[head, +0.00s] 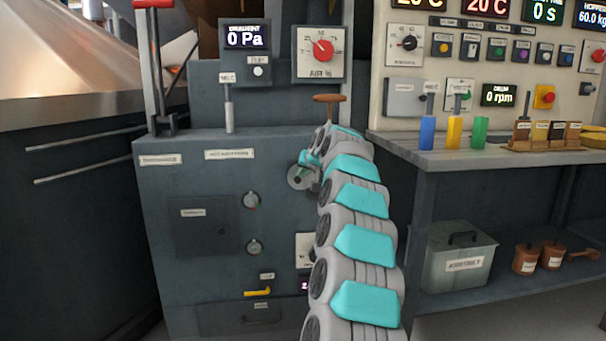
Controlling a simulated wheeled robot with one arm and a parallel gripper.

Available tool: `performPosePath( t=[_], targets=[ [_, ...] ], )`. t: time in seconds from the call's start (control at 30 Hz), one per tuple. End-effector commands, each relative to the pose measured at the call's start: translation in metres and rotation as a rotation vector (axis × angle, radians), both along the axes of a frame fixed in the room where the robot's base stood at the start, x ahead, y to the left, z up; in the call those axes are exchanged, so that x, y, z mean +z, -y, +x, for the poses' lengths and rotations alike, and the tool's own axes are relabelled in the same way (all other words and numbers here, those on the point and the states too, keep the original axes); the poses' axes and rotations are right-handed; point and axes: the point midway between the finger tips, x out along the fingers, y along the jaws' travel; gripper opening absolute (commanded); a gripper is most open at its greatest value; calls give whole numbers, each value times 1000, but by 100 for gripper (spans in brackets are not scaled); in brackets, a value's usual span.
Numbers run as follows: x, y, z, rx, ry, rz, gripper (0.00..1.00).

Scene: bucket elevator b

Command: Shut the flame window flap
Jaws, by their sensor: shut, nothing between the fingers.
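The grey burner cabinet (160,270) stands ahead of me. I cannot surely make out the flame window flap; part of the cabinet front is hidden behind my arm. A small grey round part (299,178) shows just left of my arm, in front of the cabinet; I cannot tell whether it belongs to my wrist or the cabinet. My gripper (312,176) is at the far end of my arm, close to the cabinet front. It is shut and empty, and its fingers are mostly hidden. I cannot tell whether it touches anything.
A square labelled panel (204,229), two round knobs (251,200) and a yellow handle (257,291) are on the cabinet. A red-topped lever (154,60) rises at its left. A workbench (440,157) with colored blocks stands at right. A grey box (459,265) is below.

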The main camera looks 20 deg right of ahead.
Motion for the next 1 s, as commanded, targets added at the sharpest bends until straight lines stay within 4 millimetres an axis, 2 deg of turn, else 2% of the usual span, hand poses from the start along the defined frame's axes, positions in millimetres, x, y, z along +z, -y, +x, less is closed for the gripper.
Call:
performPosePath(
  t=[0.37,1.0],
  targets=[
    [-16,-4,1,1,-58,-191,0],
    [-55,0,-1,0,-228,-778,0]
  ],
)
